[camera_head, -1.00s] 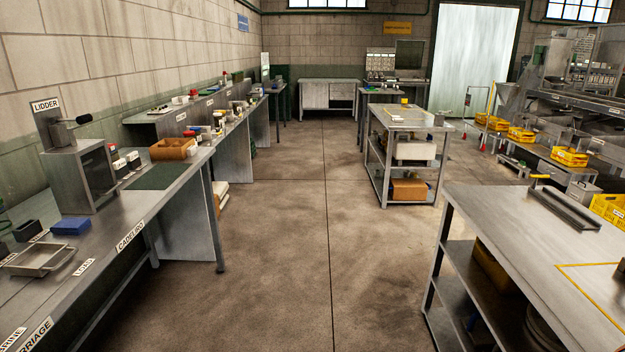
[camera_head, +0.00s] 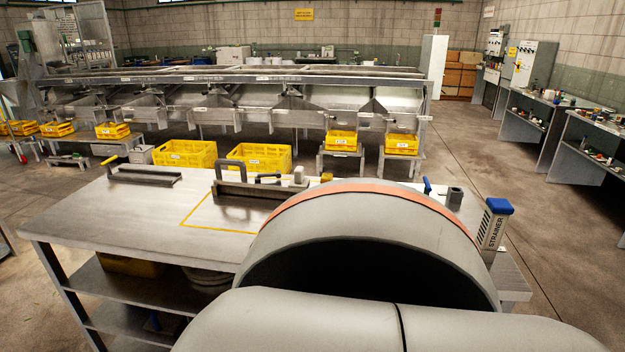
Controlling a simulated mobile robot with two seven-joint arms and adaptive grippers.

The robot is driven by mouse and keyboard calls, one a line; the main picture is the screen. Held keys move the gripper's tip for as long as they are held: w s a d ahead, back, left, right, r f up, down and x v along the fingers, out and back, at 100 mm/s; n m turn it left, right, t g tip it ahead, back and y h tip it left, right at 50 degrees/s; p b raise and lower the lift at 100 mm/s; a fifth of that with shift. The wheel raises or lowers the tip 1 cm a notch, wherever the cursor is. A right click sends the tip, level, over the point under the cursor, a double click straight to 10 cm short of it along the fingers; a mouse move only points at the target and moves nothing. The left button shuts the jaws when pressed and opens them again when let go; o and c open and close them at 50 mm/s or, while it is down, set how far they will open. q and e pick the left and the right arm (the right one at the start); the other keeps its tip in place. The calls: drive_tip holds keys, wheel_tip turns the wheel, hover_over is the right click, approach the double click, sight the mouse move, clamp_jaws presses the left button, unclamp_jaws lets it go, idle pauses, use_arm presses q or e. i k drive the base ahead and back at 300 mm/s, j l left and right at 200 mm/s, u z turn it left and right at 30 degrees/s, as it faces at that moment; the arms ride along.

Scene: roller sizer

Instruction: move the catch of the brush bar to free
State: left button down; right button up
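Two bar-shaped fixtures are on the steel bench (camera_head: 120,215); I cannot tell from any label which is the brush bar. One is a long dark bar (camera_head: 148,176) at the back left, with a small yellow piece (camera_head: 109,160) at its left end. Neither gripper shows; large grey links of my own arm cover the bench's front right.
A blue-topped strainer box (camera_head: 494,222) and a small grey block (camera_head: 454,198) stand at the bench's right end. Yellow crates (camera_head: 186,153) and the long roller machine (camera_head: 270,80) are behind the bench. Open floor lies to the right.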

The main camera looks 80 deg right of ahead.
sight(277, 173)
drive_tip(key=z, duration=1.65)
